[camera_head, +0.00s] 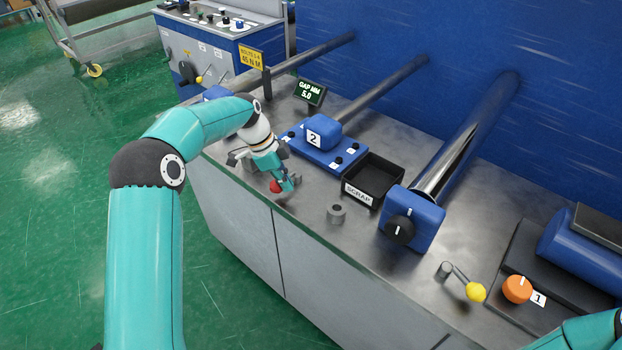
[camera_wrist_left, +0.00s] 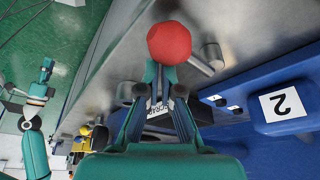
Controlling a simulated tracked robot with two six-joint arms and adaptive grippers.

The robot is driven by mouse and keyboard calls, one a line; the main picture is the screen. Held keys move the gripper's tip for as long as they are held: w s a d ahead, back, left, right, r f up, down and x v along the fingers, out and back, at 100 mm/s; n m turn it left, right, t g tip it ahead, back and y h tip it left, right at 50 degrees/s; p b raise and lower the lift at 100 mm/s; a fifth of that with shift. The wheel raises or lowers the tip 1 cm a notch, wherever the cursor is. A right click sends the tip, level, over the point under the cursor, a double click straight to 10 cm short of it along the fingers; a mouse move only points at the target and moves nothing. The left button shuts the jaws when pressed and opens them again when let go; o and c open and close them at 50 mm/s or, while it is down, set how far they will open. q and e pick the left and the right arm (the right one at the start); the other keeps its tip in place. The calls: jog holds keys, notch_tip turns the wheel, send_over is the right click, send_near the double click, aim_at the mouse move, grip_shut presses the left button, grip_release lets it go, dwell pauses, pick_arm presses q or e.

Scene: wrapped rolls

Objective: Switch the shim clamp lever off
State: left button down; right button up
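A red ball knob (camera_head: 276,187) shows at the front edge of the bench, right at the tips of my left gripper (camera_head: 288,183). In the left wrist view the red knob (camera_wrist_left: 169,42) covers the ends of the fingers (camera_wrist_left: 160,78), which are drawn close together. A grey metal cylinder (camera_wrist_left: 208,58) stands beside the knob. A second lever with a yellow knob (camera_head: 475,291) is farther right. No label naming the shim clamp shows. My right gripper (camera_wrist_left: 45,65) is small in the left wrist view, over the floor.
Behind my left gripper is a blue block marked 2 (camera_head: 322,131). A black scrap bin (camera_head: 373,180), a short grey post (camera_head: 336,212) and a blue box with a black dial (camera_head: 400,229) are to its right. An orange knob (camera_head: 517,289) is at far right.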

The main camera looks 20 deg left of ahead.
pick_arm(q)
jog(key=shift+d, duration=0.25)
jog(key=d, duration=0.3)
jog(key=shift+w+r, duration=0.1)
jog(key=shift+w, duration=0.25)
jog(key=w+v, duration=0.1)
jog(key=v, duration=0.9)
jog(key=shift+s+b, duration=0.2)
jog(key=shift+b, duration=0.25)
jog(key=shift+d, duration=0.1)
